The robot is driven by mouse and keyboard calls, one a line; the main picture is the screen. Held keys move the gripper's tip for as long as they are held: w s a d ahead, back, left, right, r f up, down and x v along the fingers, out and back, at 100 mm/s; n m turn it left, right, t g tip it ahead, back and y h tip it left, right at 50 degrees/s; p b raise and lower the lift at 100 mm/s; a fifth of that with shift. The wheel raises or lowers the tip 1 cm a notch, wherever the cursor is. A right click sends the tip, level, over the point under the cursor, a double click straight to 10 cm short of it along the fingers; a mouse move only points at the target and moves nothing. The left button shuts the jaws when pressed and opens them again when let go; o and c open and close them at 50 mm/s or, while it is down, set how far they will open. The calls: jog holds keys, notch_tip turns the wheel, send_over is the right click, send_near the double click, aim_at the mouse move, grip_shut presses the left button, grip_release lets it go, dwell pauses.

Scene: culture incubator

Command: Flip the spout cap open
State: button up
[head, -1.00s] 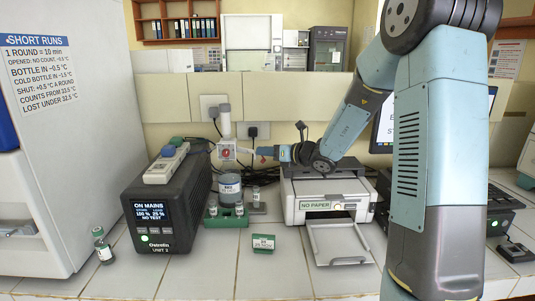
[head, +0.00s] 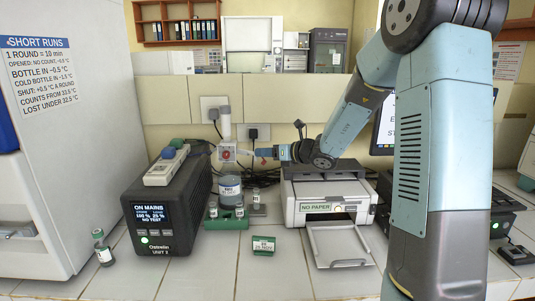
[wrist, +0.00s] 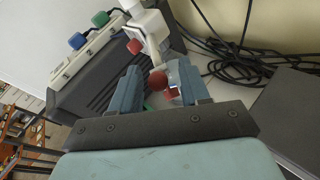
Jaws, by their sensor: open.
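A bottle (head: 229,191) with a white dispenser head (head: 226,151) stands left of my gripper (head: 263,153). The dispenser head has a red round part on its front, and its white spout runs right toward my fingers. In the wrist view, the white spout (wrist: 154,38) comes down from the top toward the gap between the fingers of my gripper (wrist: 158,75). A red cap (wrist: 158,81) shows between the open fingers, with a second red patch beside the right finger. I cannot tell whether either finger touches the cap. The cap's hinge is not clear.
A dark power unit (head: 165,210) stands left of the bottle, with a white power strip (head: 167,165) on top. A printer (head: 325,200) sits beneath my wrist. Black cables (wrist: 250,65) lie behind. A small vial (head: 103,250) stands at left. The front tiles are mostly clear.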

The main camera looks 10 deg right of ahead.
jog(key=v, duration=1.3)
jog(key=shift+d, duration=0.35)
jog(key=shift+s, duration=0.2)
jog(key=s+a+r+n+g+h, duration=0.1)
jog(key=s+a+n+g+h, duration=0.2)
jog(key=s+n, duration=0.5)
jog(key=s+a+r+n+g, duration=0.1)
jog(key=s+a+n+g, duration=0.35)
jog(key=s+n, duration=0.35)
jog(key=s+d+r+n+t+h, duration=0.2)
jog(key=s+d+n+h, duration=0.6)
jog(key=s+n, duration=0.5)
jog(key=shift+s+r+n, duration=0.25)
jog(key=shift+s+n, duration=0.05)
